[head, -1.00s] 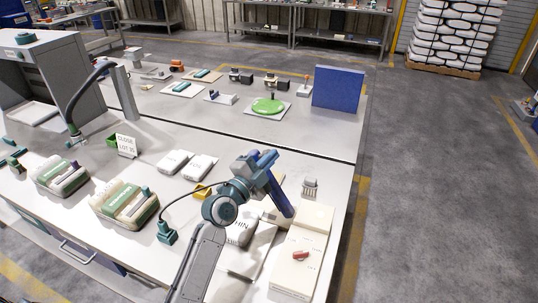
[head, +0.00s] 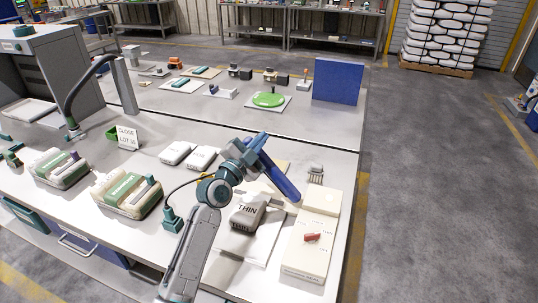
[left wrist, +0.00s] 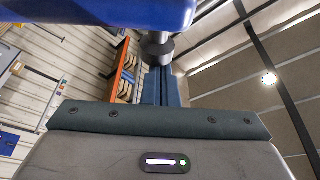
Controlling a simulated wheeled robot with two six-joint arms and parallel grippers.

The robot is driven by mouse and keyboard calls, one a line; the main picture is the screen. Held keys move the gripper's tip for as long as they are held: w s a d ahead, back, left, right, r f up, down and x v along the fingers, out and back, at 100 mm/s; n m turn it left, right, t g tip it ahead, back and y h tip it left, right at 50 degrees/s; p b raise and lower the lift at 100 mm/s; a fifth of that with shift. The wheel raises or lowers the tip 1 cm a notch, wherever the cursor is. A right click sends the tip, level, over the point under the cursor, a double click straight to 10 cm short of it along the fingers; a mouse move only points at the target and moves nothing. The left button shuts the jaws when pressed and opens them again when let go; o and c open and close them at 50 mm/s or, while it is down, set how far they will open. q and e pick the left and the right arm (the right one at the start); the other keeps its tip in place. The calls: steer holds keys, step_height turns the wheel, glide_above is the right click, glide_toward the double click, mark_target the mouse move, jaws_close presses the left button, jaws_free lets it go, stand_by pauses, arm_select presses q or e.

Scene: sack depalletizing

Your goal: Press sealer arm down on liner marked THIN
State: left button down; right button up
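The liner marked THIN (head: 249,212) is a grey sack-like piece lying on a pale plate (head: 232,272). The sealer arm (head: 277,176) is a blue bar, slanted up to the left above and behind the liner, apart from it. My left gripper (head: 259,141) is at the bar's upper end. In the left wrist view its fingers (left wrist: 163,85) look close together, by a dark round knob (left wrist: 158,47) under the blue bar. I cannot tell if they grip it. My right gripper is not in view.
Green-and-cream packs (head: 127,193) and two grey-white sacks (head: 176,152) lie left of my arm. A CLOSE LOT 35 sign (head: 126,137) stands behind. A blue upright panel (head: 338,83) stands on the far table.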

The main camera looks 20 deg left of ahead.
arm_select(q)
steer(key=a+f+n+t+y+b, duration=0.1)
steer(key=a+f+n+y+b, duration=0.2)
steer(key=a+f+n+b, duration=0.5)
step_height(320, 180, down, 2)
steer(key=a+b, duration=0.1)
steer(key=a, duration=0.1)
steer(key=shift+w+a+f+n+t, duration=0.25)
steer(key=shift+w+a+n+t, duration=0.05)
steer(key=shift+w+n+t, duration=0.1)
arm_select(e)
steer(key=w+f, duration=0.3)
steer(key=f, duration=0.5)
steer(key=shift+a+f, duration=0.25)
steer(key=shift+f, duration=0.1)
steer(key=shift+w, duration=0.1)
